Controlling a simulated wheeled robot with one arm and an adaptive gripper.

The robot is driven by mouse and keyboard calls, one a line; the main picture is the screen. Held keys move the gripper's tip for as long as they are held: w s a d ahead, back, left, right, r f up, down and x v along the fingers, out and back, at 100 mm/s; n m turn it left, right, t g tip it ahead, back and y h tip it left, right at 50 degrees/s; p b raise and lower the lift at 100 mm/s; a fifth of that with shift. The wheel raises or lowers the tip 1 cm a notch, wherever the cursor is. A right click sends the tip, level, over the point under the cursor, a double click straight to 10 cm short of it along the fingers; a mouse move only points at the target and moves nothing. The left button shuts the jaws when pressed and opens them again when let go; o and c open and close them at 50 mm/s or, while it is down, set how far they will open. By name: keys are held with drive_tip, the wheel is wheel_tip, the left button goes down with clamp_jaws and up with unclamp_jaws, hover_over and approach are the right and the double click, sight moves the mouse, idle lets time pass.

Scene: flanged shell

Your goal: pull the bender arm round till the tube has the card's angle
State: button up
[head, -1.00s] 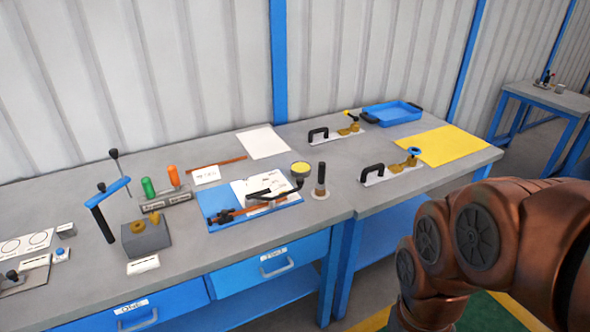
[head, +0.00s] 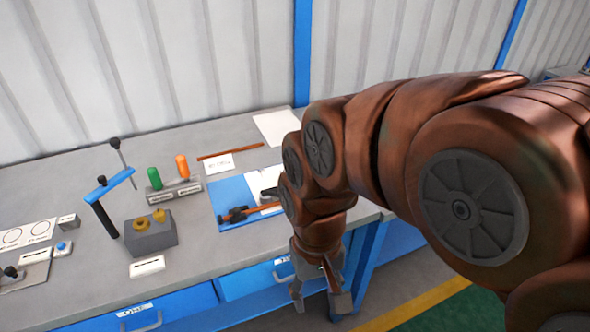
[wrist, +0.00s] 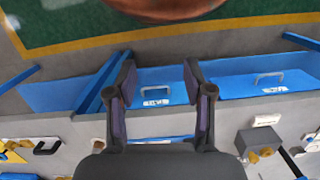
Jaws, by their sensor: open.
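The tube bender (head: 238,214) is a dark fixture on a blue board (head: 232,188) on the grey bench. A copper-coloured tube (head: 266,208) runs from it to the right. A black piece (head: 268,192), perhaps part of the bender arm, shows beside my arm; my arm hides the rest of the bender. A small white card (head: 219,164) with unreadable print lies behind the board. My gripper (head: 320,288) is open and empty, in front of the bench edge and apart from the bender. Its spread fingers also show in the wrist view (wrist: 160,85).
A grey block with brass pieces (head: 150,235), a blue-handled post tool (head: 107,190) and green and orange handles in a rack (head: 174,188) stand left of the board. Blue drawers (head: 250,280) are below the bench top. A white sheet (head: 276,127) lies at the back.

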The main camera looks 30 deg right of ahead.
drive_tip(key=w+d+m+t+b, duration=0.1)
drive_tip(key=w+d+m, duration=0.1)
drive_tip(key=w+m, duration=0.35)
drive_tip(key=w+d+m+t+y, duration=0.1)
drive_tip(key=w+d+m, duration=0.2)
drive_tip(key=w+m, duration=0.3)
drive_tip(key=w+d+m+t+b, duration=0.1)
drive_tip(key=w+d+m, duration=0.1)
drive_tip(key=w+m, duration=0.35)
drive_tip(key=w+d+f+m+t+b, duration=0.1)
drive_tip(key=w+d+f+m, duration=0.1)
drive_tip(key=w+d+m, duration=0.6)
drive_tip(key=w+d+f+m+t+b, duration=0.1)
drive_tip(key=w+d+f+m+t, duration=0.15)
drive_tip(key=w+d+m, duration=0.45)
drive_tip(key=shift+n+g, duration=0.25)
drive_tip(key=shift+n, duration=0.55)
drive_tip(key=shift+w+d+f+p, duration=0.3)
drive_tip(key=shift+w+f, duration=0.3)
drive_tip(key=shift+f, duration=0.6)
drive_tip(key=shift+w+d+f+p, duration=0.25)
drive_tip(key=shift+w+d+f, duration=0.25)
drive_tip(key=shift+f, duration=0.75)
drive_tip(key=shift+w+d+f+p, duration=0.25)
drive_tip(key=shift+w+f, duration=0.45)
drive_tip(key=shift+f, duration=0.5)
clamp_jaws()
